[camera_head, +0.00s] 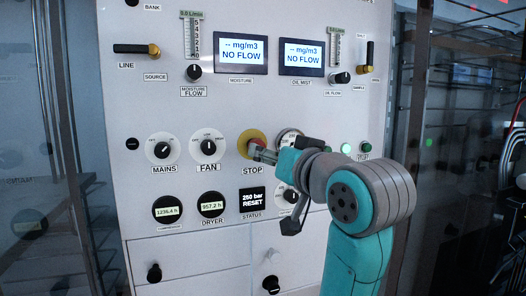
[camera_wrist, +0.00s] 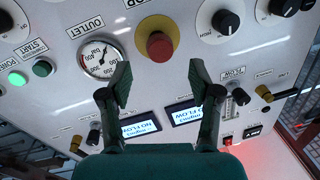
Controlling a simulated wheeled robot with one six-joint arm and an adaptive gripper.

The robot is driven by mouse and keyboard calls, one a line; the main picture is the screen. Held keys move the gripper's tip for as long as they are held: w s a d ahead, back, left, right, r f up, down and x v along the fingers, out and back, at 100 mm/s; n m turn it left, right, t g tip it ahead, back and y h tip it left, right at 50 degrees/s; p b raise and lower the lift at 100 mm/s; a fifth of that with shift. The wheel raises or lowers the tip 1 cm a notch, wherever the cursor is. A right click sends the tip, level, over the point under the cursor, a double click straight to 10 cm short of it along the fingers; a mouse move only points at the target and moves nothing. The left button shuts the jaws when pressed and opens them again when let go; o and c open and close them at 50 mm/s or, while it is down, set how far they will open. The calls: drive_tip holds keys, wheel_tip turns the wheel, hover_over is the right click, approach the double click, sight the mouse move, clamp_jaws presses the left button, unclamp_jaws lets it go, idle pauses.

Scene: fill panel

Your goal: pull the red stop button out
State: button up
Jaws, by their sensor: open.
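The red stop button (camera_wrist: 159,46) sits in a round yellow collar (camera_wrist: 157,24) on the white panel. In the head view the yellow collar (camera_head: 247,138) shows above the STOP label, and my gripper partly covers the red cap. My gripper (camera_wrist: 160,74) is open and empty in the wrist view. Its two fingers are spread to either side of the button's line, with the red cap just beyond the fingertips. In the head view my gripper (camera_head: 263,153) reaches in from the right, close to the button. I cannot tell if it touches.
The FAN knob (camera_head: 208,147) is left of the button. The outlet gauge (camera_wrist: 98,60) is beside it, partly behind my arm in the head view. The status display (camera_head: 252,202), reading "250 bar RESET", is below. Two NO FLOW screens (camera_head: 241,54) are above.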

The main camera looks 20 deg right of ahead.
drive_tip(key=s, duration=0.5)
drive_tip(key=shift+s+d, duration=0.3)
drive_tip(key=shift+d, duration=0.05)
drive_tip(key=w+f, duration=0.3)
drive_tip(key=f, duration=1.6)
drive_tip(key=s+f+g+h, duration=0.1)
drive_tip(key=s+f, duration=0.3)
drive_tip(key=f, duration=0.6)
drive_tip(key=s+f, duration=0.3)
drive_tip(key=f, duration=0.7)
drive_tip(key=s+a+f+g, duration=0.1)
drive_tip(key=s+f, duration=1.2)
drive_tip(key=s, duration=0.4)
drive_tip(key=s+f+n+g, duration=0.1)
drive_tip(key=s, duration=1.8)
drive_tip(key=shift+s+a+n+h, duration=0.25)
drive_tip(key=shift+s+n+h, duration=0.1)
drive_tip(key=shift+n+h, duration=0.05)
